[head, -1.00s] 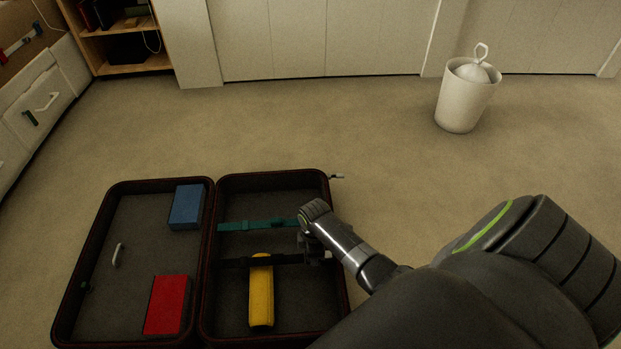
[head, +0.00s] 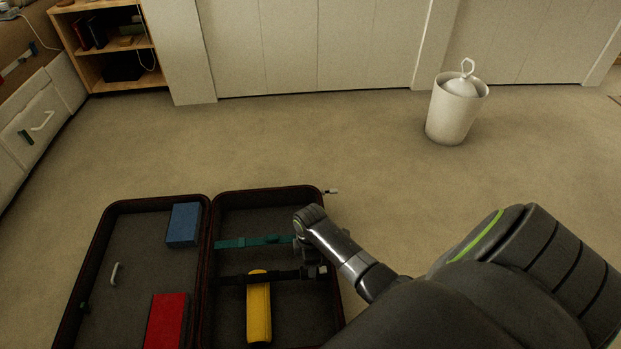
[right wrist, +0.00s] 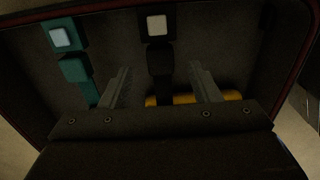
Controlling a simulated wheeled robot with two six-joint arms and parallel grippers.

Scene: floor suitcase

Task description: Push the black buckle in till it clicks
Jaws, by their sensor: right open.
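The black buckle's piece with a pale square button (right wrist: 156,26) and the facing black strap piece (right wrist: 160,58) line up in the middle of the right wrist view. A narrow dark line shows between them; I cannot tell if they are latched. In the head view the black strap (head: 234,279) crosses the suitcase's right half, with the pale button (head: 322,270) at its right end. My right gripper (right wrist: 160,70) is open, its fingers on either side of the black strap piece, apparently empty. In the head view its fingers are mostly hidden. My left gripper is not in view.
A teal strap (head: 232,243) with its own buckle (right wrist: 64,36) runs beside the black one. A yellow case (head: 258,312) lies under the black strap. Blue (head: 183,224) and red (head: 166,322) boxes lie in the left half. A white bin (head: 453,112) stands on open carpet.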

